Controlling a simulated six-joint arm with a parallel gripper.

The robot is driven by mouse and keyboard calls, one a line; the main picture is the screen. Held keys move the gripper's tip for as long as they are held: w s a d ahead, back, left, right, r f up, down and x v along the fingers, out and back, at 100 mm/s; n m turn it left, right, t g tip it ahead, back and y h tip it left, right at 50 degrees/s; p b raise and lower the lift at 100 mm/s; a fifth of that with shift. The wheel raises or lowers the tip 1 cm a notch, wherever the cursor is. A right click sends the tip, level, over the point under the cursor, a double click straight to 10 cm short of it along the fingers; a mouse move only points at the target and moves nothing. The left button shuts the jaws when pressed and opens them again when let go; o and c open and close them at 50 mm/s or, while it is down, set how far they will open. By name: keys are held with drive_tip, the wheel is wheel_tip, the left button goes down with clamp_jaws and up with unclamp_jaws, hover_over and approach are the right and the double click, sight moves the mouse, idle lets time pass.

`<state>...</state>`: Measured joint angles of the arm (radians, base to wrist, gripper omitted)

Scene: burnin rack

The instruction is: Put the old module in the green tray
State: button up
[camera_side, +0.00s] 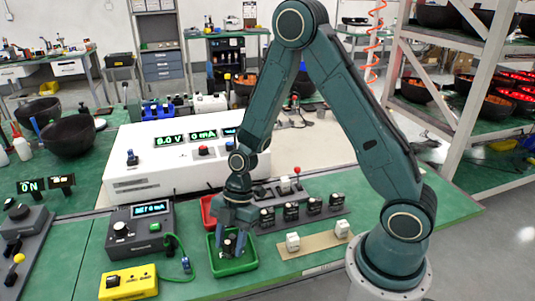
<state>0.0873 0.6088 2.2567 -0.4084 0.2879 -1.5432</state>
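The green tray (250,266) is on the bench at the front middle. My gripper (233,238) points down over it, with its fingertips low inside the tray's outline. A small dark module (228,247) with a light mark shows at the fingertips, within the tray. I cannot tell whether the fingers grip it or whether it rests on the tray floor. Several similar dark modules (291,211) sit in a row in the grey rack (320,217) to the right, partly hidden at its left end by my gripper.
A red tray (207,208) is just behind the green one. A tan strip with two white blocks (293,241) lies to the right. A dark meter box (140,231), a yellow box (128,282) and a green cable (178,245) are to the left. A white power supply (160,171) stands behind.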

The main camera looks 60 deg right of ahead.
drive_tip(key=shift+r, duration=0.15)
drive_tip(key=v, duration=1.2)
idle(0.7)
drive_tip(key=s+d+r+m+t+h, duration=0.1)
drive_tip(key=s+r+m+t+h, duration=0.1)
drive_tip(key=s+r+m, duration=0.6)
drive_tip(key=s+d+r+m+t+h, duration=0.1)
drive_tip(key=s+r+m+t+h, duration=0.1)
drive_tip(key=s+r+m, duration=0.6)
drive_tip(key=shift+s+d+m+t, duration=0.3)
drive_tip(key=shift+s+m+t, duration=0.15)
drive_tip(key=shift+m+t, duration=0.45)
